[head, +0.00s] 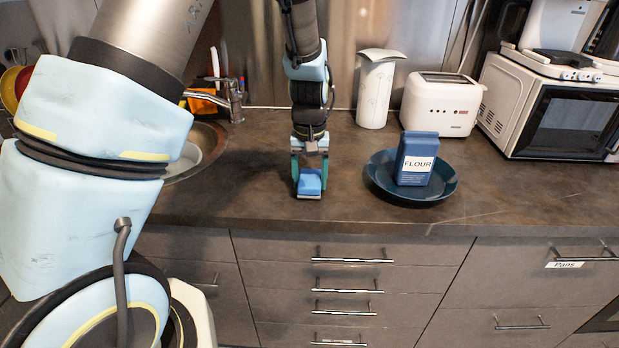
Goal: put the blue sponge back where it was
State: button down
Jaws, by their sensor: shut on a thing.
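The blue sponge (310,182) is in the middle of the head view, at the front part of the dark counter. It has a blue body and a paler lower edge. My gripper (309,170) points down from above and is shut on the sponge, with a teal finger on each side of it. The sponge is at or just above the counter surface; I cannot tell whether it touches.
A blue bowl (378,184) holding a blue flour package (417,158) stands right of my gripper. Behind are a white pitcher (375,92), a toaster (441,104) and a microwave (560,115). A sink (208,140) with a faucet (233,100) lies left. Closed drawers (350,262) are below.

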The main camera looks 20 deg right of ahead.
jog(key=shift+f, duration=0.25)
jog(key=shift+f, duration=0.15)
jog(key=shift+c, duration=0.2)
grip_release()
